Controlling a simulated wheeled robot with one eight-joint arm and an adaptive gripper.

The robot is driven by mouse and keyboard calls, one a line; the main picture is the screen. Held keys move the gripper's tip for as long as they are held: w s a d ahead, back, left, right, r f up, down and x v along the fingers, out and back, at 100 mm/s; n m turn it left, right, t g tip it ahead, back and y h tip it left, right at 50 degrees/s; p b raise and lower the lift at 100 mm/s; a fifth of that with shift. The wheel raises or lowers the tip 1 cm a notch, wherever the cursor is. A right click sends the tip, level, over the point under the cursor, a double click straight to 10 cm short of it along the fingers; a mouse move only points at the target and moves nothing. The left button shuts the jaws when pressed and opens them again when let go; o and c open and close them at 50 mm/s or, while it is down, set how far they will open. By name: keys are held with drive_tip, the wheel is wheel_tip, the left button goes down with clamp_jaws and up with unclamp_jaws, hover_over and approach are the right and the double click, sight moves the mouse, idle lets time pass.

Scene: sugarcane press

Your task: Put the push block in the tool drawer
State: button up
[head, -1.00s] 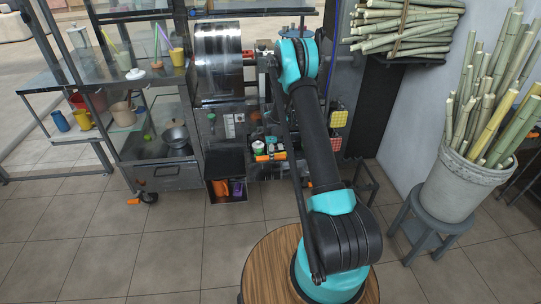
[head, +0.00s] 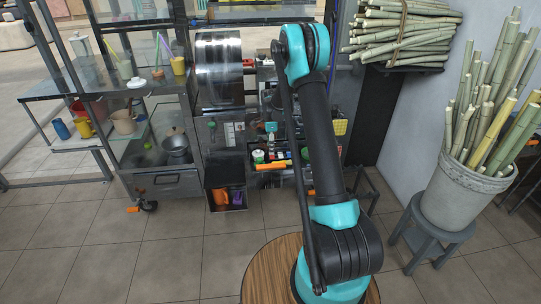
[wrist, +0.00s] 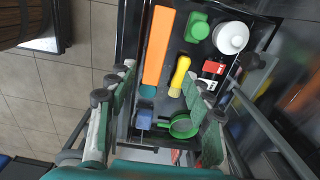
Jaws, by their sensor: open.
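My gripper (wrist: 160,76) is open in the wrist view, its green-padded fingers spread apart with nothing held between them. Below it is the open black tool drawer (wrist: 127,45). A long orange bar (wrist: 158,48) and a green block (wrist: 198,27) lie in the drawer; I cannot tell for sure which is the push block. The orange bar also shows in the head view (head: 271,166), low on the press. My gripper is hard to make out in the head view, behind and beside my arm.
The drawer also holds a white round container (wrist: 230,38), a yellow-handled brush (wrist: 179,76) and a green strainer (wrist: 184,126). The steel press drum (head: 219,70) stands above. A black bin (head: 225,190) sits left of the drawer. A cane bucket (head: 465,190) stands on a stool at right.

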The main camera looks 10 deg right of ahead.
drive_tip(key=s+d+r+n+t, duration=0.25)
drive_tip(key=s+r+n, duration=0.55)
drive_tip(key=s+r, duration=0.8)
drive_tip(key=s+d+f+n+t, duration=0.1)
drive_tip(key=s+n, duration=0.4)
drive_tip(key=s, duration=0.7)
drive_tip(key=s+d+f+n, duration=0.1)
drive_tip(key=s+n, duration=0.4)
drive_tip(key=s, duration=0.7)
drive_tip(key=shift+s+d+f+t, duration=0.3)
drive_tip(key=shift+s+f+t, duration=0.05)
drive_tip(key=shift+f, duration=0.05)
